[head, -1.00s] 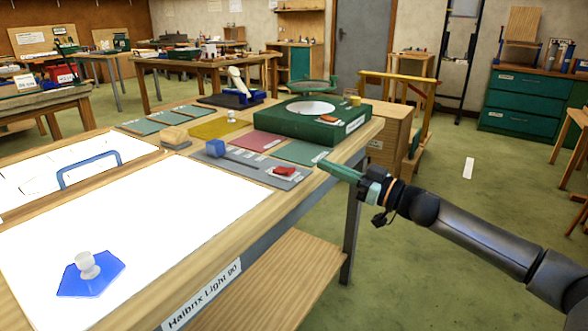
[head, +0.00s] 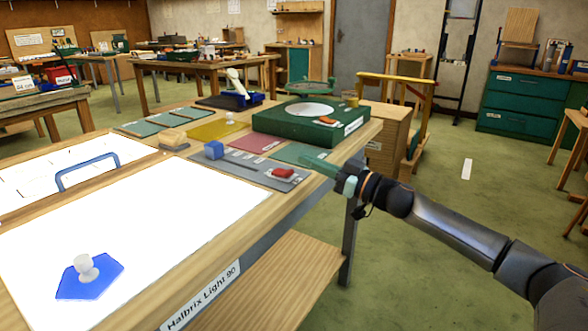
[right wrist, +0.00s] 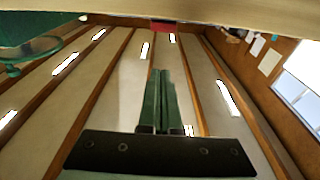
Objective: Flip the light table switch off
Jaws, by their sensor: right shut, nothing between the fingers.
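The light table (head: 252,212) fills the front left of the head view, and its white panel is brightly lit. A red rocker switch (head: 283,173) sits on a grey strip at its right rear corner. It seems to be the red piece at the top edge of the right wrist view (right wrist: 165,26). My right gripper (head: 304,158) has green fingers, shut and empty. In the head view its tips are just right of and above the switch, with a visible gap. The right wrist view shows the fingers (right wrist: 160,75) side by side. My left gripper is out of view.
A blue block (head: 214,150) stands on the grey strip left of the switch. A green machine (head: 310,122) with an orange-red switch (head: 326,120) is behind. A blue glass piece (head: 90,277) with a white knob lies on the lit panel. Open floor lies to the right.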

